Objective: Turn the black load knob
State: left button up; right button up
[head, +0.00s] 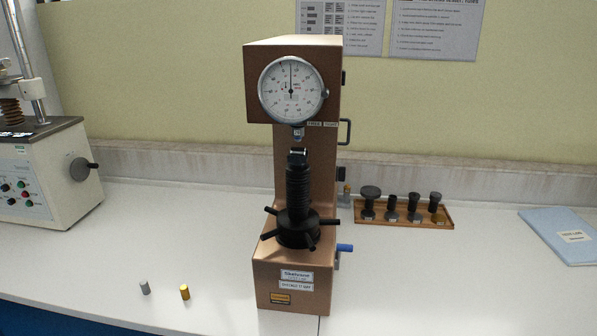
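A copper-brown hardness tester (308,190) stands upright on the white bench, with a round dial (292,90) at its top. A small black part (343,77) shows edge-on on its right side beside the dial, and another dark part (341,174) sits lower on that side. I cannot tell from here which is the load knob; their outer faces are turned away. A black handwheel with spokes (298,229) sits under the threaded spindle, and a blue-tipped lever (344,248) sticks out at lower right. Neither of my grippers is in view.
A silver and a gold cylinder (185,292) stand on the bench at front left. A wooden tray (447,213) of black anvils is right of the tester. A blue booklet (562,236) lies far right. A cream machine (40,180) stands at left.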

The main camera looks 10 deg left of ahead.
aim_at(341, 174)
jog(key=l+u, duration=0.35)
jog(key=l, duration=0.35)
jog(key=l+u, duration=0.35)
jog(key=l, duration=0.3)
jog(key=i+z, duration=0.1)
jog(key=z, duration=0.25)
jog(key=i+l+z, duration=0.1)
jog(key=z, duration=0.25)
jog(key=i+z, duration=0.15)
jog(key=z, duration=0.2)
